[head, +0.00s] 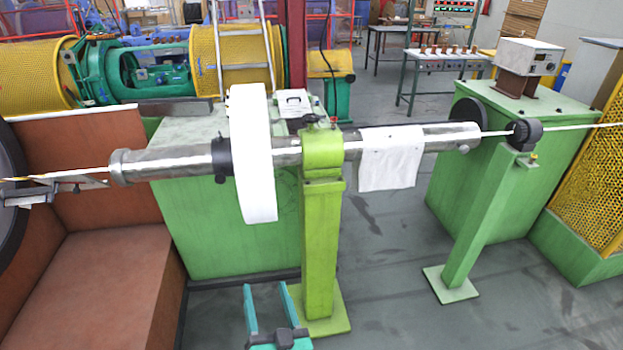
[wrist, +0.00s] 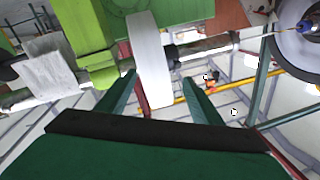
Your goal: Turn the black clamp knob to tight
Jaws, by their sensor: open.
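A small black knob (head: 311,120) sits on top of the green clamp head (head: 322,150), which holds a horizontal steel tube on a green post. A black collar (head: 222,155) with a small dark knob (head: 219,179) under it sits on the tube left of the white disc (head: 246,150). My gripper (head: 268,290) is open and empty, low in front of the post and well apart from the knobs. In the wrist view, its two teal fingers (wrist: 160,80) are spread, with the white disc (wrist: 150,60) beyond and between them. I cannot make out the top knob in the wrist view.
A white cloth (head: 391,158) hangs over the tube to the right. A second green post (head: 475,225) carries a black roller (head: 525,135). A green cabinet (head: 215,230) stands behind the disc, and a brown housing (head: 95,290) is at left. Grey floor is clear at right front.

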